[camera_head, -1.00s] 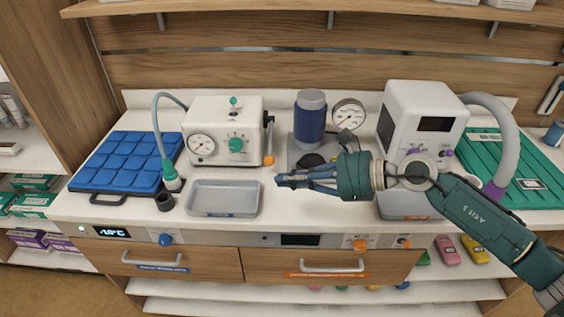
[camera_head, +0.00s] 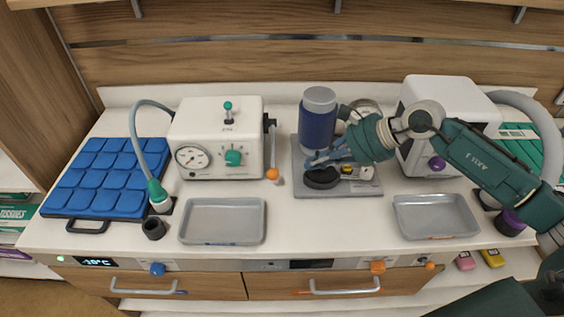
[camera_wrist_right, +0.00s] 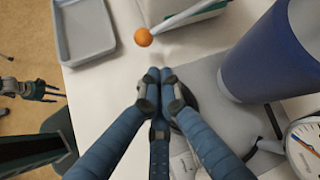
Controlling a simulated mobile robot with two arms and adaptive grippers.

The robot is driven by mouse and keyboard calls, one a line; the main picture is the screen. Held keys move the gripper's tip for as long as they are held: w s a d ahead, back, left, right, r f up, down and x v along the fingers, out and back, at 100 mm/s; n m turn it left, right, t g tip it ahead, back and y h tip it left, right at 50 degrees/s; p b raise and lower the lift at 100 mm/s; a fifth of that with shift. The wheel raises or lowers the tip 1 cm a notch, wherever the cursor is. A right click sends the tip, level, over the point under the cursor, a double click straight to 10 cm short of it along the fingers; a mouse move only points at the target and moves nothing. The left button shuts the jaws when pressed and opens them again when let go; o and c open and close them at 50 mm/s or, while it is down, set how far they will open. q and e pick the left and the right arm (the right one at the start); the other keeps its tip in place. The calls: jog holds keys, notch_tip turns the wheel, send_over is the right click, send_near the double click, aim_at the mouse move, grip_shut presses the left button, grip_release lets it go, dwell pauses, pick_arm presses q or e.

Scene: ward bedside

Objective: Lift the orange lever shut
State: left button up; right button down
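The orange lever is a thin rod with an orange ball (camera_head: 272,174), hanging down at the right side of the white box with a gauge (camera_head: 215,140). The ball and part of the rod also show in the right wrist view (camera_wrist_right: 143,37). My right gripper (camera_head: 312,163) is to the right of the ball and apart from it, over the grey plate. In the wrist view its fingertips (camera_wrist_right: 160,76) are together and hold nothing, with the ball just beyond them. My left gripper (camera_wrist_right: 40,90) shows small in the wrist view, fingers spread, off the counter edge; the head view does not show it.
A blue canister (camera_head: 317,125) and a dial gauge stand behind my right gripper. A metal tray (camera_head: 224,238) lies left of the ball, another (camera_head: 437,233) at right. A white machine (camera_head: 412,150) is behind my right arm. Bare counter (camera_head: 325,225) lies in front.

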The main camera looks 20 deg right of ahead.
aim_at(273, 148)
jog(key=shift+s+r, duration=0.25)
jog(key=shift+s, duration=0.3)
jog(key=shift+w+a+f, duration=0.15)
jog(key=shift+a, duration=0.1)
jog(key=p+x, duration=0.3)
jog(key=x, duration=0.6)
jog(key=shift+w+d+p, duration=0.1)
jog(key=shift+w+p, duration=0.1)
jog(key=shift+p, duration=0.15)
jog(key=shift+w+f, duration=0.1)
jog(key=shift+f, duration=0.25)
pick_arm(q)
jog(key=s+r, duration=0.2)
jog(key=r, duration=0.1)
jog(key=shift+s+r, duration=0.25)
jog(key=shift+r, duration=0.05)
